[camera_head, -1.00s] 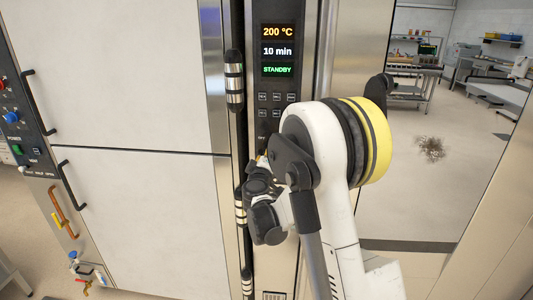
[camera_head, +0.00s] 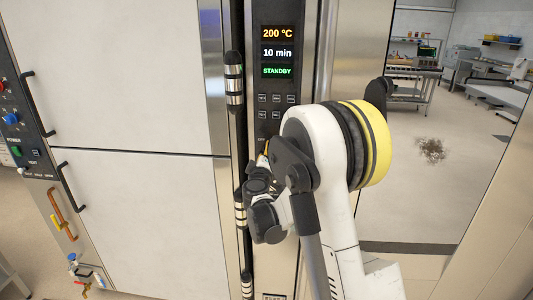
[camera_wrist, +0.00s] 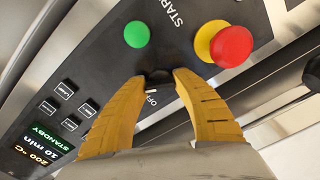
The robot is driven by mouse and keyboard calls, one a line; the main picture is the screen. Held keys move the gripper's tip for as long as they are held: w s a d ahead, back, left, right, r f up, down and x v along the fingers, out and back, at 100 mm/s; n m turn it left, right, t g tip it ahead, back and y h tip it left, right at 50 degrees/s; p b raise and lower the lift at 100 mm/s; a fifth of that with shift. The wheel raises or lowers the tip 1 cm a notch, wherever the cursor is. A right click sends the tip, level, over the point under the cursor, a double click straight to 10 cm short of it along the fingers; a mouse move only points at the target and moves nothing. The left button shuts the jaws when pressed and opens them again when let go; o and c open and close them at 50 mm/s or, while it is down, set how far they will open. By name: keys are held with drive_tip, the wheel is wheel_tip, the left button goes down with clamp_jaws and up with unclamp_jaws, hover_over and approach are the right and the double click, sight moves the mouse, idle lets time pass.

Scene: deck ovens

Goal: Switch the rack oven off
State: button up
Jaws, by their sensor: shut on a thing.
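The rack oven's control panel (camera_head: 276,110) is a dark upright strip; its display (camera_head: 277,51) reads 200 °C, 10 min and STANDBY. In the wrist view a small black knob (camera_wrist: 158,77) sits on the panel. A white mark shows at its edge, beside the OFF lettering. My gripper (camera_wrist: 161,78) has its yellow fingertips on either side of the knob, closed on it. The fingers partly cover the knob. In the head view my arm hides the lower panel and the knob.
Open floor (camera_head: 430,195) lies to the right.

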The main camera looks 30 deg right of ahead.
drive_tip(key=n+b, duration=0.1)
drive_tip(key=n, duration=0.4)
drive_tip(key=shift+n, duration=0.4)
drive_tip(key=n, duration=0.5)
drive_tip(key=shift+b, duration=0.3)
drive_tip(key=shift+n, duration=0.3)
drive_tip(key=o, duration=1.2)
drive_tip(key=v, duration=1.2)
